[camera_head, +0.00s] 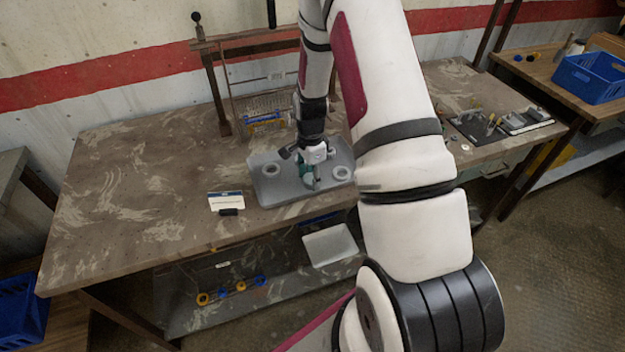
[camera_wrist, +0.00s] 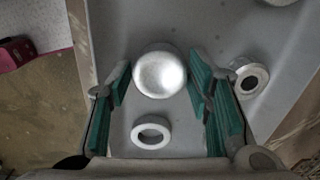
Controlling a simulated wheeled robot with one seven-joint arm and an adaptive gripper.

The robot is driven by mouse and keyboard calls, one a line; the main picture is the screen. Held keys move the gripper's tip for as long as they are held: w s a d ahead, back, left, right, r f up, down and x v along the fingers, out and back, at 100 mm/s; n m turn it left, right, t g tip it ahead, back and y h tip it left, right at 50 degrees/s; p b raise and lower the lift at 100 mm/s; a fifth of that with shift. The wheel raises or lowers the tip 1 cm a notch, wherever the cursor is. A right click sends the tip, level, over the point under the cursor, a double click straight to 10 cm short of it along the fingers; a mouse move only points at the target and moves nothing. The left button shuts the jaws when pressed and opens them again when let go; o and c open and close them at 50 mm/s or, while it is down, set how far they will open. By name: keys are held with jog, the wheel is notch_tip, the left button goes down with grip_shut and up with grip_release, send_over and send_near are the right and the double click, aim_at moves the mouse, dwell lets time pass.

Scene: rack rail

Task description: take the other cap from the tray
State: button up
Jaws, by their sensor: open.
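A shiny silver round cap (camera_wrist: 160,72) lies on the grey tray (camera_wrist: 120,20) in the wrist view. My gripper (camera_wrist: 160,88) is open, with its teal fingers on either side of the cap and a gap showing on each side. In the head view my gripper (camera_head: 312,178) points down over the middle of the tray (camera_head: 268,197) and largely hides what is under it. A pale ring-shaped piece (camera_wrist: 151,133) lies between the fingers, nearer the palm. Another ring-shaped piece (camera_wrist: 250,80) lies outside the right finger.
A small card (camera_head: 226,199) in a dark holder stands left of the tray. A wire rack (camera_head: 270,108) with blue and yellow items is behind it. A dark tray of tools (camera_head: 478,130) lies at the right. The table's left part is clear.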

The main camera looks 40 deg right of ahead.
jog(key=shift+f, duration=0.15)
jog(key=c, duration=0.7)
